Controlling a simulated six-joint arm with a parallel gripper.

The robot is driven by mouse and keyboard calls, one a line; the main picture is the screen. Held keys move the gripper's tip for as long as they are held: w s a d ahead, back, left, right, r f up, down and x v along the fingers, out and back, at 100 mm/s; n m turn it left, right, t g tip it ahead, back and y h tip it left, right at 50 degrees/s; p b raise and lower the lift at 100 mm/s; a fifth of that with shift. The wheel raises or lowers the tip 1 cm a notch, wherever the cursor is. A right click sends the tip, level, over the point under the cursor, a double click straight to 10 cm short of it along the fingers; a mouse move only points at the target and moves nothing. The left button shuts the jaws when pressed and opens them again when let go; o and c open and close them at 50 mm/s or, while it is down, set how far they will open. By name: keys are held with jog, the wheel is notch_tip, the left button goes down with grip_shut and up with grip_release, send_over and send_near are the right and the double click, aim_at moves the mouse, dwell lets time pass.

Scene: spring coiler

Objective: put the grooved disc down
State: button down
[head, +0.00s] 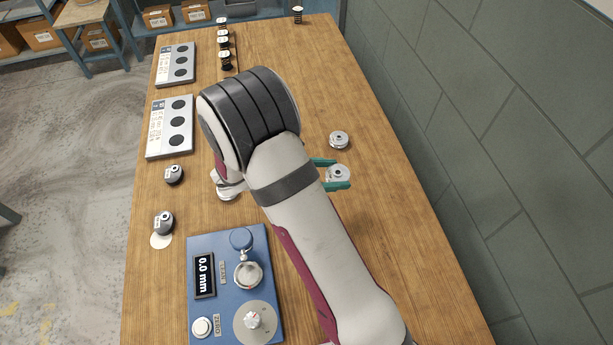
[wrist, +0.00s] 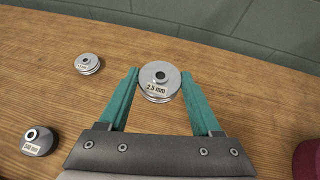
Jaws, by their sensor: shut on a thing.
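My gripper (head: 335,174) has teal fingers, on either side of a silver grooved disc (head: 338,172). In the wrist view my gripper (wrist: 161,92) is shut on this disc (wrist: 160,80), whose label reads 2.5 mm. The disc is upright, its round top with a centre hole facing up. I cannot tell whether its underside touches the wooden table (head: 400,250). A second, similar silver disc (head: 339,138) stands free on the table, farther from me; it also shows in the wrist view (wrist: 88,64).
A dark labelled piece (wrist: 38,142) stands near the fingers. The blue device (head: 225,240) reads 0.0 mm. Black coils (head: 224,42) stand at the far end. The wall (head: 500,120) borders the right.

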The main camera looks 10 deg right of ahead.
jog(key=s+d, duration=0.2)
jog(key=d, duration=1.2)
jog(key=w+a+f, duration=0.4)
jog(key=w+a, duration=0.1)
jog(key=w+a+f, duration=0.2)
jog(key=w, duration=0.1)
jog(key=shift+w+a+f, duration=0.1)
jog(key=shift+a+f, duration=0.05)
jog(key=shift+a, duration=0.1)
notch_tip(320, 180, down, 3)
jog(key=shift+f, duration=0.4)
jog(key=shift+c, duration=0.4)
grip_release()
jog(key=shift+f, duration=0.15)
